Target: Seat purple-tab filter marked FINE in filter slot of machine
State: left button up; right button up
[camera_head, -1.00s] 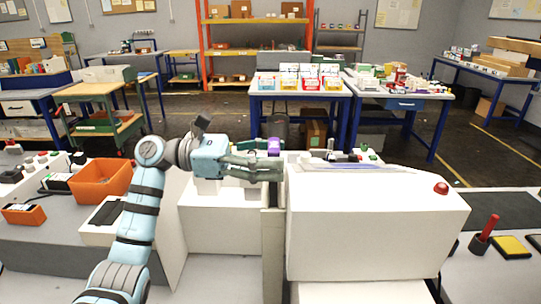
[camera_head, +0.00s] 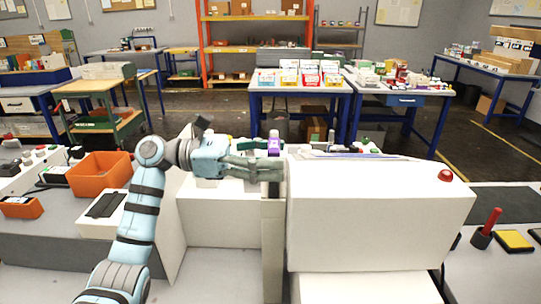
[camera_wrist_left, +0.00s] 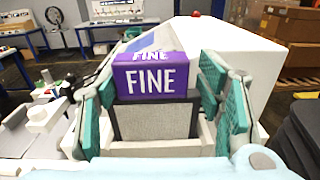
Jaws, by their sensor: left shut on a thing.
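The filter with the purple tab marked FINE (camera_wrist_left: 151,80) stands upright in the left wrist view, its grey mesh panel (camera_wrist_left: 155,121) in a dark frame below the tab. In the head view only its purple tab (camera_head: 274,143) shows clearly. My left gripper (camera_wrist_left: 168,108) is shut on the filter, with a teal-padded finger on each side; it also shows in the head view (camera_head: 268,167). The white machine (camera_head: 375,220) stands just right of the filter. The slot is hidden, so I cannot tell how deep the filter sits. My right gripper is not in view.
A red button (camera_head: 445,175) sits on the machine's top right. An orange bin (camera_head: 100,178) stands on the left bench. Tables with boxes stand behind.

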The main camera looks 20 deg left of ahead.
pick_arm(q)
jog(key=shift+f+b, duration=0.55)
jog(key=shift+f, duration=0.15)
jog(key=o, duration=1.3)
jog(key=shift+r, duration=0.1)
jog(key=shift+r, duration=0.1)
notch_tip(320, 180, up, 10)
jog(key=shift+f, duration=0.1)
